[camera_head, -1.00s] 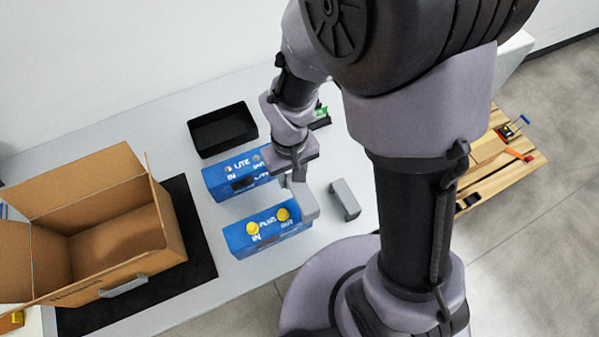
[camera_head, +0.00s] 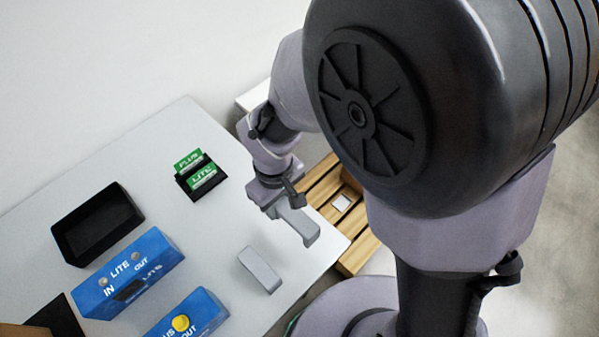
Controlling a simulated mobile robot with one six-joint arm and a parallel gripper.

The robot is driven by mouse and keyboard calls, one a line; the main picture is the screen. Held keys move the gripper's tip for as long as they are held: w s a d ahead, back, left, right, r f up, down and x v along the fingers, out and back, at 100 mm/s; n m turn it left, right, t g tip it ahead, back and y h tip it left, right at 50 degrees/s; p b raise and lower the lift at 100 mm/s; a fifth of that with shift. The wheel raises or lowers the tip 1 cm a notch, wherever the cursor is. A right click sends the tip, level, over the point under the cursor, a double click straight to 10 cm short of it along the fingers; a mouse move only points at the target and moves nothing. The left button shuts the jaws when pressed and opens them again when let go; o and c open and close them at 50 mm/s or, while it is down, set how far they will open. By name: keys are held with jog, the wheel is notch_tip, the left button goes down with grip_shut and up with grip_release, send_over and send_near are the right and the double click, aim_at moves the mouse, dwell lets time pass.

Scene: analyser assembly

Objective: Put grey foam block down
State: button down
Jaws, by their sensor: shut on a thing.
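A grey foam block (camera_head: 305,228) hangs from my gripper (camera_head: 283,206), which is shut on its upper left end. The held block is near the right edge of the white table (camera_head: 225,228); I cannot tell its exact height. A second grey block (camera_head: 260,270) lies on the table, to the lower left of the held one and apart from it. The fingertips are small and partly hidden by the wrist.
A black tray (camera_head: 97,224), a blue LITE box (camera_head: 128,274) and a blue PLUS box (camera_head: 187,318) stand at left. A black holder with green PLUS and LITE cards (camera_head: 196,170) is at the back. A wooden pallet (camera_head: 357,255) lies beyond the table's right edge.

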notch_tip(320, 180, down, 8)
jog(key=b, duration=0.3)
jog(key=shift+f, duration=0.25)
jog(key=shift+r, duration=0.2)
jog(key=shift+f, duration=0.15)
jog(key=c, duration=0.9)
grip_release()
